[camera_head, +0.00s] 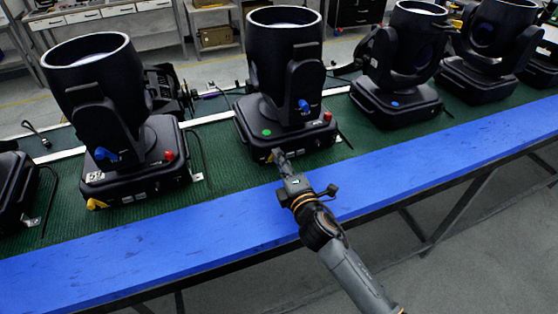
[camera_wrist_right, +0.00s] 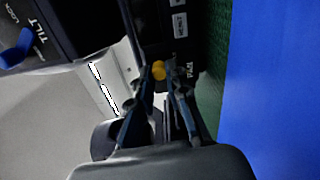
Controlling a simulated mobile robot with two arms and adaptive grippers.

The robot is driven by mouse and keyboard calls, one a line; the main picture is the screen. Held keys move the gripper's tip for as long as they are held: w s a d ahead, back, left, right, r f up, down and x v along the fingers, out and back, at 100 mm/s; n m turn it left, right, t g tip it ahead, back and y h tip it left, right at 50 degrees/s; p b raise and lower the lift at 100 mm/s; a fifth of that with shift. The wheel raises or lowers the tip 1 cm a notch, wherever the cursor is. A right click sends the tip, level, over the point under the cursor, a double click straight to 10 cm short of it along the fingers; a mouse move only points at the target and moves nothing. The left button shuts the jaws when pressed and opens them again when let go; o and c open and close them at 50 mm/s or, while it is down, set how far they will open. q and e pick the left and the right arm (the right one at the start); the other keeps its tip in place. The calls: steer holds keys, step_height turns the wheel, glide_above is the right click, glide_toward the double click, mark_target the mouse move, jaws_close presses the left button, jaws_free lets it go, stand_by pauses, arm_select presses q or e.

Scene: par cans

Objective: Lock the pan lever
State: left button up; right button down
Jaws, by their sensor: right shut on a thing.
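The pan lever is a small yellow knob (camera_wrist_right: 159,71) beside a "PAN" label on a black base, in the right wrist view. My right gripper (camera_wrist_right: 164,80) has its fingertips at the yellow lever and is shut on it. In the head view my right gripper (camera_head: 278,156) reaches the front edge of the second light's base (camera_head: 285,138), where the lever is mostly hidden. This light (camera_head: 284,45) stands upright, with a blue tilt lever (camera_head: 303,105) on its yoke and a red knob (camera_head: 327,116) on its base. My left gripper is not in view.
Another light (camera_head: 90,70) stands to the left, and several more, including one light (camera_head: 408,50), stand to the right on the green mat (camera_head: 225,150). A blue strip (camera_head: 180,228) runs along the table's front edge. The floor in front is clear.

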stand_by(0.5)
steer(key=c, duration=1.3)
jaws_free()
steer(key=v, duration=1.2)
steer(key=shift+f, duration=0.1)
